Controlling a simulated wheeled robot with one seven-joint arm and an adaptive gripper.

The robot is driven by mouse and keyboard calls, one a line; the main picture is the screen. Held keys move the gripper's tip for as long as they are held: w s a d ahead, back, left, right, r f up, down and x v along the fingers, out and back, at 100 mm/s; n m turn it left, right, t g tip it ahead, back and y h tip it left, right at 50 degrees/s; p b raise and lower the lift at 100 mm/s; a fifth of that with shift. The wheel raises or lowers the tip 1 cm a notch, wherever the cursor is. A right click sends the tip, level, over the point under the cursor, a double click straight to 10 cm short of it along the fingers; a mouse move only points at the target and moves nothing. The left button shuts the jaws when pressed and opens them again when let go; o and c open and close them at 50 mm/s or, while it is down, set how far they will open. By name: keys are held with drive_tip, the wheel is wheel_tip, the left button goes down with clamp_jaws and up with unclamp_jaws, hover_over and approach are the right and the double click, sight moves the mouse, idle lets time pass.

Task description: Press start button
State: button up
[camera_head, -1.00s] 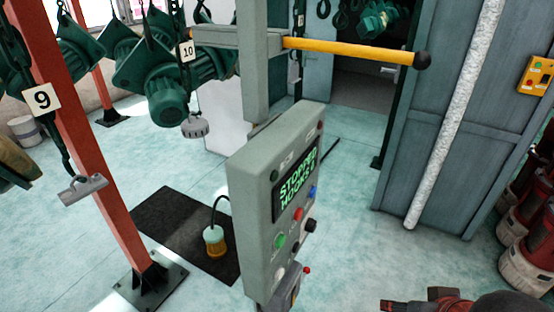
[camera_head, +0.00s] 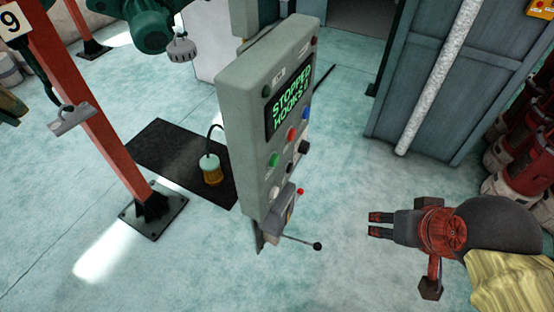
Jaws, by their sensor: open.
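A grey control panel (camera_head: 245,150) stands upright in the middle of the head view. Its dark screen (camera_head: 289,99) shows green text that reads "STOPPED" and a second line, partly legible as "HOOKS". Below the screen are several buttons: a green button (camera_head: 274,159), a red button (camera_head: 292,134), a blue one (camera_head: 306,113) and black and white ones. Their labels are too small to read. My gripper (camera_head: 376,225) is at the right, open and empty, with its fingers pointing left toward the panel. It is well apart from the buttons.
A lever with a black knob (camera_head: 318,246) sticks out to the right below the panel. Red canisters (camera_head: 510,165) stand at the right. Floor between panel and gripper is clear.

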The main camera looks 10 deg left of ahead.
drive_tip(key=shift+c, duration=1)
clamp_jaws()
idle(0.8)
